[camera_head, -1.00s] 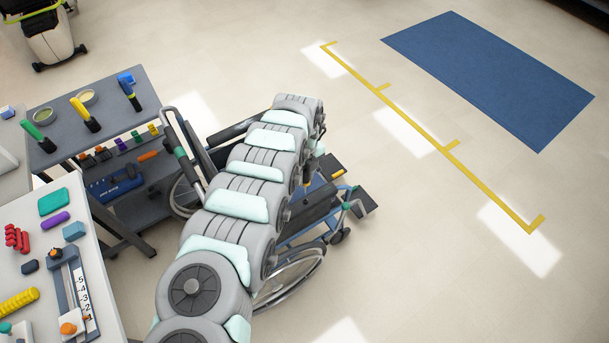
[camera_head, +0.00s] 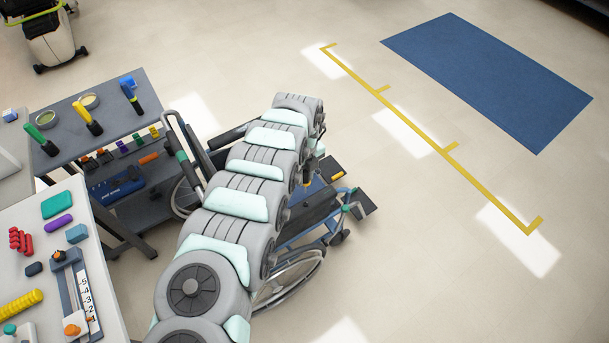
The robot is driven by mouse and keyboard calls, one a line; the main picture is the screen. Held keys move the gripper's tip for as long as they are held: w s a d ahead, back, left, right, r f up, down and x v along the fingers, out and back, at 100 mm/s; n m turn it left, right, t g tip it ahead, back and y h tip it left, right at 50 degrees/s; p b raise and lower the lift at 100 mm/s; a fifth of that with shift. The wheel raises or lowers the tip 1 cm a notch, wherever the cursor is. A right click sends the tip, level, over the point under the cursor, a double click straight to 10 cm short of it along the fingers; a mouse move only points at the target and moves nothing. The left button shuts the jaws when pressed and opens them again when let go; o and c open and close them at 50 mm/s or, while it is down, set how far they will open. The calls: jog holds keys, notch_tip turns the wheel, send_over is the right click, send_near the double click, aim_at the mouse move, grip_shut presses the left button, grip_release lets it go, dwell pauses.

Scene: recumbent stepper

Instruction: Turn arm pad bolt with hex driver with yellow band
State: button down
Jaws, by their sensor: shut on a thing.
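The wheelchair (camera_head: 292,280) stands on the floor beneath my arm. One black arm pad (camera_head: 228,136) shows left of the arm, and a dark padded part (camera_head: 318,208) shows to its right. I cannot make out the arm pad bolt. My gripper (camera_head: 308,172) is small and partly hidden at the far end of my arm, pointing down over the wheelchair. It is shut on a slim dark thing with a small yellow mark, which looks like the hex driver with yellow band (camera_head: 307,183). Its tip and any contact with a bolt cannot be seen.
A grey cart (camera_head: 160,122) at the left holds green, yellow and blue handled tools, with a blue case (camera_head: 118,185) on its lower shelf. A white table (camera_head: 108,290) with therapy items stands at the lower left. Open floor and a blue mat (camera_head: 487,82) lie at the right.

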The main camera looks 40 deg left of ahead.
jog(key=shift+r+p, duration=2.8)
jog(key=shift+r, duration=0.65)
dwell(0.3)
